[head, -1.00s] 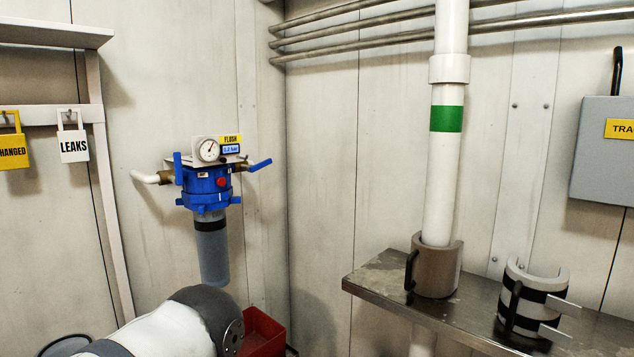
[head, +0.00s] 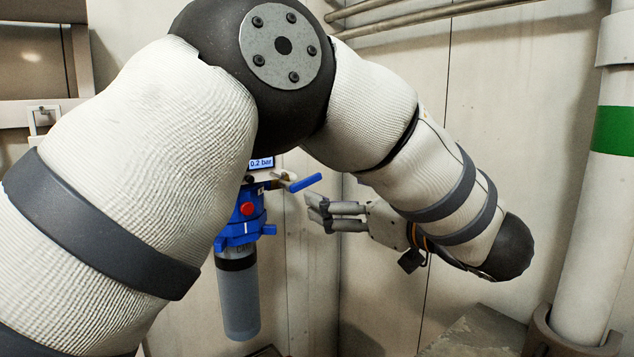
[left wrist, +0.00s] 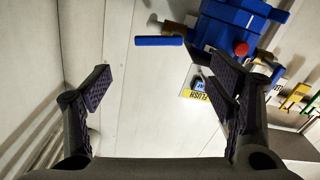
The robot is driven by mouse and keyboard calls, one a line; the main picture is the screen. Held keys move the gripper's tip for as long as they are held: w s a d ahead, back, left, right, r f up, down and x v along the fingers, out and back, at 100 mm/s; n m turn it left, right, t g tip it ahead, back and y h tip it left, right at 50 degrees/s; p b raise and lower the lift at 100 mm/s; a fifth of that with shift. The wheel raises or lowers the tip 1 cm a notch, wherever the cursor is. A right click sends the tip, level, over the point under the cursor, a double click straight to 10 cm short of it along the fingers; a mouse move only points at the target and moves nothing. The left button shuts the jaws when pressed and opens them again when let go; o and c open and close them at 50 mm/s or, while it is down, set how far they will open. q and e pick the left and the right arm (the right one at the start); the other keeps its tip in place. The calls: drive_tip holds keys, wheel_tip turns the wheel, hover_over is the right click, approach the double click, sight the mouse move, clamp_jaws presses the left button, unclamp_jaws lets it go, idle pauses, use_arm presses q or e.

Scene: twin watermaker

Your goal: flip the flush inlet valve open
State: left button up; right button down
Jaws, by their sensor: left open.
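A blue filter head (head: 240,228) with a red button and a grey bowl below is on the wall, partly hidden behind my left arm. A blue valve lever (head: 305,183) sticks out from its right side, tilted up to the right. That lever shows in the left wrist view (left wrist: 158,41) near a brass fitting. My left gripper (head: 318,213) is open and empty, just right of and slightly below the lever, apart from it. In the left wrist view its fingers (left wrist: 152,95) are spread wide, with the lever beyond them. The filter's left-hand lever is hidden by my arm.
A small display (head: 262,163) reads 0.2 bar above the filter. A yellow flush label (left wrist: 195,96) shows in the left wrist view. Wall pipes (head: 400,18) run at the top.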

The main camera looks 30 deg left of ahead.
sight(307, 181)
use_arm(q)
drive_tip(key=x, duration=0.8)
drive_tip(key=shift+w+f, duration=0.1)
drive_tip(key=shift+w, duration=0.05)
